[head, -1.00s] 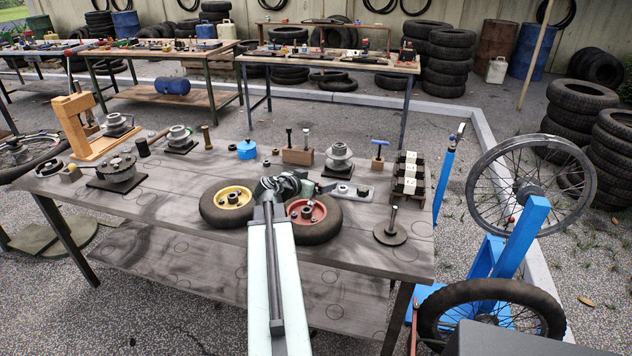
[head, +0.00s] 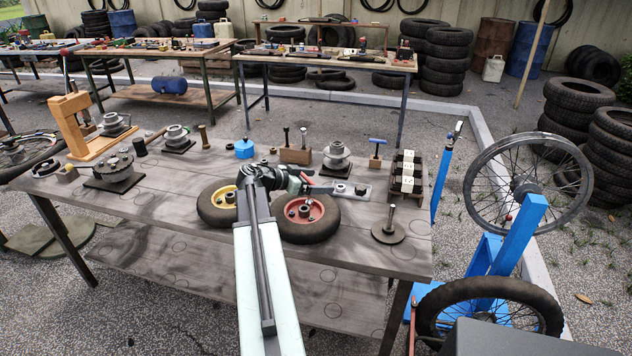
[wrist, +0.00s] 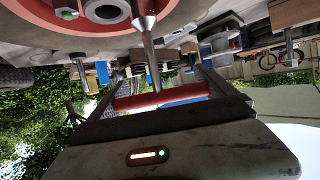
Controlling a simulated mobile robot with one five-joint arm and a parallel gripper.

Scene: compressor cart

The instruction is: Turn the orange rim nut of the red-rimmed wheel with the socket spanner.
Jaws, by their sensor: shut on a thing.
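The red-rimmed wheel (head: 305,231) lies flat on the workbench, its rim and hub facing up. Its red rim (wrist: 35,25) fills the top left of the wrist view, with a green-marked nut (wrist: 67,13) beside the hub. I cannot make out the orange nut. My gripper (wrist: 160,98) is shut on the red handle of the socket spanner (wrist: 150,102). The spanner's metal shaft (wrist: 150,55) points towards the rim, its wider end overlapping the rim's edge; I cannot tell if they touch. In the head view my gripper (head: 292,182) is just behind the wheel.
A yellow-rimmed wheel (head: 227,197) lies left of the red one, partly behind my arm. A metal plate with nuts (head: 350,190), a block of pale parts (head: 406,175) and a round stand with a post (head: 388,233) are to the right. The bench's front left is clear.

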